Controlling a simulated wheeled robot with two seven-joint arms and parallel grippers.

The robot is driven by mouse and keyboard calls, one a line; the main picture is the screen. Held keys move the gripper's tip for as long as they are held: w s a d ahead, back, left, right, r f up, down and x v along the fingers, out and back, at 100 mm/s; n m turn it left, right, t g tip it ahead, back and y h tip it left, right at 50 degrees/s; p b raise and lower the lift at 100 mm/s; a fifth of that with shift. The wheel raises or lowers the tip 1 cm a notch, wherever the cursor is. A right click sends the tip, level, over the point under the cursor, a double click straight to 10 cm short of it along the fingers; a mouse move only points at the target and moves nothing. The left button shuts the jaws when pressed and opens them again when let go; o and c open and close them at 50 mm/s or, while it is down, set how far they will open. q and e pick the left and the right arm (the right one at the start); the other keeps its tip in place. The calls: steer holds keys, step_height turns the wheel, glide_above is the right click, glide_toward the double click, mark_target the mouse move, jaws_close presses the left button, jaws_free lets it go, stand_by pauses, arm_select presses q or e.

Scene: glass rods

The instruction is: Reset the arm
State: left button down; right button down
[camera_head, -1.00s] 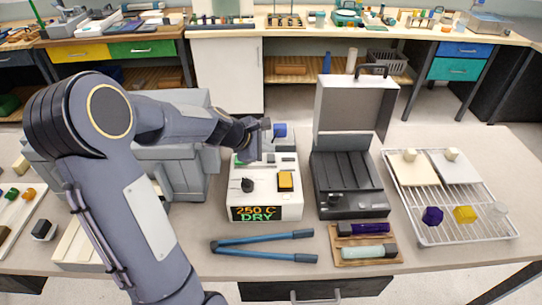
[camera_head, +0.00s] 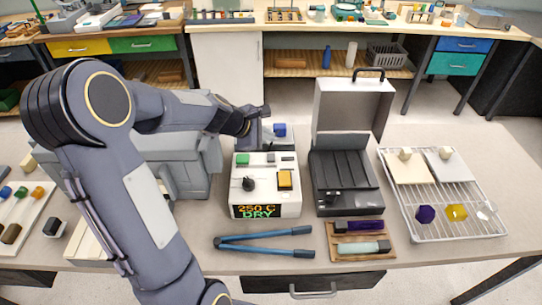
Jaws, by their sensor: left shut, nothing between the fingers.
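My left arm comes in from the left and reaches across the bench. My left gripper (camera_head: 258,130) is above the back of a white control box (camera_head: 265,190), whose display reads "250 C DRY". The gripper is shut with nothing in it. A blue knob (camera_head: 280,130) shows just to its right. My right gripper is not in view.
An open black case (camera_head: 345,180) stands right of the box. Blue tongs (camera_head: 264,240) lie in front, beside a wooden tray (camera_head: 333,247) holding dark and pale bars. A wire rack (camera_head: 455,228) is at the right. A grey machine (camera_head: 190,165) stands behind my arm.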

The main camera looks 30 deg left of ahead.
arm_select(q)
steer(key=s+d+r+m+h, duration=0.1)
steer(key=s+d+r+m, duration=0.4)
steer(key=s+m, duration=0.15)
steer(key=s+d+m+g, duration=0.1)
steer(key=s+d+m, duration=0.2)
steer(key=s+m, duration=0.4)
steer(key=s+d+m+g, duration=0.1)
steer(key=s+d+m, duration=0.3)
steer(key=s, duration=1)
steer(key=f+m, duration=0.1)
steer(key=m, duration=0.2)
steer(key=shift+s+g+y, duration=0.25)
steer(key=shift+g+y, duration=0.15)
